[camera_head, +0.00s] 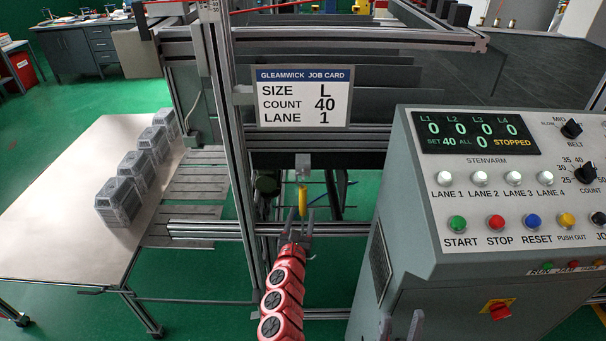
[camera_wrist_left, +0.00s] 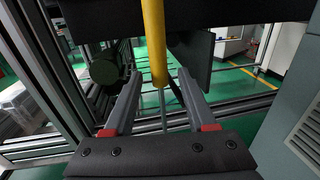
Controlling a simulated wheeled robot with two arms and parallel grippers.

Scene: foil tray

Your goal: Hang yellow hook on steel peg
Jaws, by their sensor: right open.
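The yellow hook (camera_head: 303,199) shows as a slim upright yellow piece below the job card, under a small pale grey block (camera_head: 303,164). In the left wrist view, the yellow hook (camera_wrist_left: 153,42) comes down from the top edge, its lower end between my fingers. My left gripper (camera_head: 299,226) is open at the hook's lower end. In the left wrist view, my left gripper (camera_wrist_left: 158,76) shows gaps on both sides of the hook. My right gripper (camera_head: 400,326) is open at the bottom edge, only its fingertips showing. I cannot make out the steel peg clearly.
A metal frame post (camera_head: 229,150) stands just left of the hook. The job card (camera_head: 303,97) hangs above it. A grey control console (camera_head: 420,250) stands close on the right. A table (camera_head: 60,215) with several grey stacks (camera_head: 118,202) is at the left.

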